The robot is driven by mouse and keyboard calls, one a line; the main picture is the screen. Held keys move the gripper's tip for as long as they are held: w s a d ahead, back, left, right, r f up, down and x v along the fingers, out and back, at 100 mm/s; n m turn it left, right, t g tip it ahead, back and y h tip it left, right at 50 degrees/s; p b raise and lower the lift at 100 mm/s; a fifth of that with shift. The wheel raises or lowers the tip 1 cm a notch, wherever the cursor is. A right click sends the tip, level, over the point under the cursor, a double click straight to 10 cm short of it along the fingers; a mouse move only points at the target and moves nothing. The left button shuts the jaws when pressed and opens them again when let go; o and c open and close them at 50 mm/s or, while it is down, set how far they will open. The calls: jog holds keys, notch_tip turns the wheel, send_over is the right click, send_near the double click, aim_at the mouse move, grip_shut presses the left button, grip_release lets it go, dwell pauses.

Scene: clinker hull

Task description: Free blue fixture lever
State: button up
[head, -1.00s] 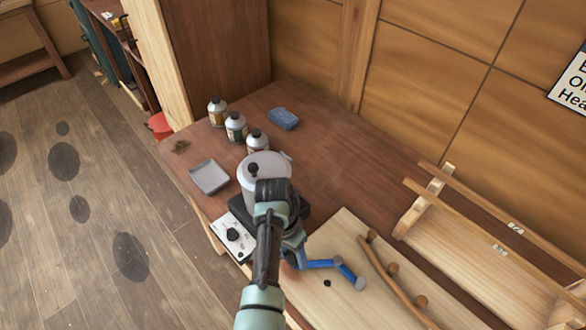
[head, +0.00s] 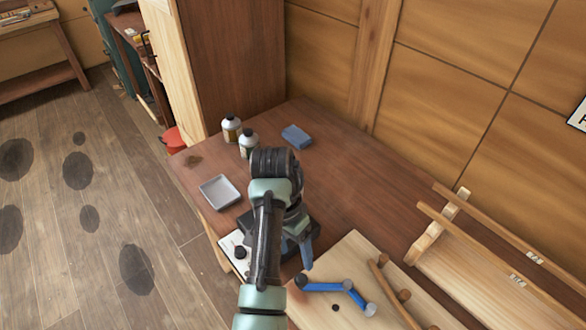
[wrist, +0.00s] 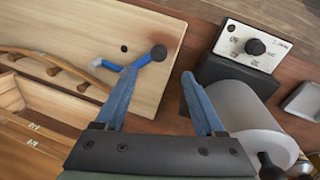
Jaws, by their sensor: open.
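The blue fixture lever (head: 322,287) lies on the pale board (head: 352,249), with a dark round pivot at its left end and a grey tip at its right. It also shows in the wrist view (wrist: 143,63), bent, with a small black dot on the board beside it. My gripper (wrist: 158,73) is open and empty, its two blue fingers spread. In the wrist view the left finger overlaps the lever near the pivot; whether they touch I cannot tell. In the head view one blue finger shows just above the pivot; my arm hides the rest.
A curved wooden rail with pegs (head: 390,292) lies right of the lever. A white control box (wrist: 255,45) and white canister (wrist: 255,125) stand close to my right finger. A grey tray (head: 220,192), bottles (head: 232,128) and blue block (head: 297,136) are farther back.

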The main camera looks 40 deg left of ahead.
jog(key=shift+a+r+p, duration=0.2)
jog(key=shift+r+p, duration=0.35)
jog(key=shift+r, duration=0.6)
